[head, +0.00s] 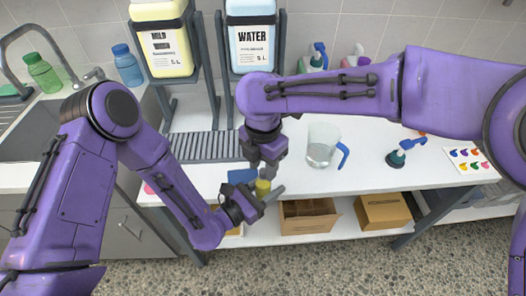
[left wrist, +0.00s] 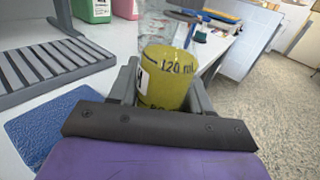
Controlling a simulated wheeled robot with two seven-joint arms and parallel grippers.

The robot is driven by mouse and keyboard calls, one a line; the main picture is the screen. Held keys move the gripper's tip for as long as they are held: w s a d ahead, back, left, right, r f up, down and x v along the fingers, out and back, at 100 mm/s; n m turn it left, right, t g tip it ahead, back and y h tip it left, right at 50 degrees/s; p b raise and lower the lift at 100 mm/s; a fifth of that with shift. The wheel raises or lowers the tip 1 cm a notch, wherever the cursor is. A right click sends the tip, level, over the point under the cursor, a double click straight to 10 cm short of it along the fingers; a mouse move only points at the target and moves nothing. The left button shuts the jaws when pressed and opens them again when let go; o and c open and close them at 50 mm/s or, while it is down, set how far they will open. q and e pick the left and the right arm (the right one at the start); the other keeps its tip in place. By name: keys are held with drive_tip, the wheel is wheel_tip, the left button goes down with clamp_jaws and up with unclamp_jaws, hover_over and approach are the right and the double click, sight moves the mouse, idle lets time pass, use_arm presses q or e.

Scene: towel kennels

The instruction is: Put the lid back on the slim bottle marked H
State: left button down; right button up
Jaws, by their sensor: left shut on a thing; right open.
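A yellow translucent bottle (head: 263,187) stands near the front edge of the white counter. My left gripper (head: 267,195) is shut on it from the side. In the left wrist view the bottle (left wrist: 168,78) sits upright between the fingers, with a "120 ml" mark; its white label is partly hidden, so I cannot read its letter fully. I cannot make out the lid.
A blue mat (head: 242,176) lies beside the bottle. Racked canisters (head: 250,40) stand behind a ridged drain tray (head: 208,146). Cardboard boxes (head: 308,216) are on the shelf below.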

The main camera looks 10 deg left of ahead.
drive_tip(key=shift+f, duration=0.55)
drive_tip(key=shift+c, duration=0.3)
clamp_jaws()
drive_tip(key=m, duration=0.3)
drive_tip(key=shift+m, duration=0.3)
drive_tip(key=m, duration=0.3)
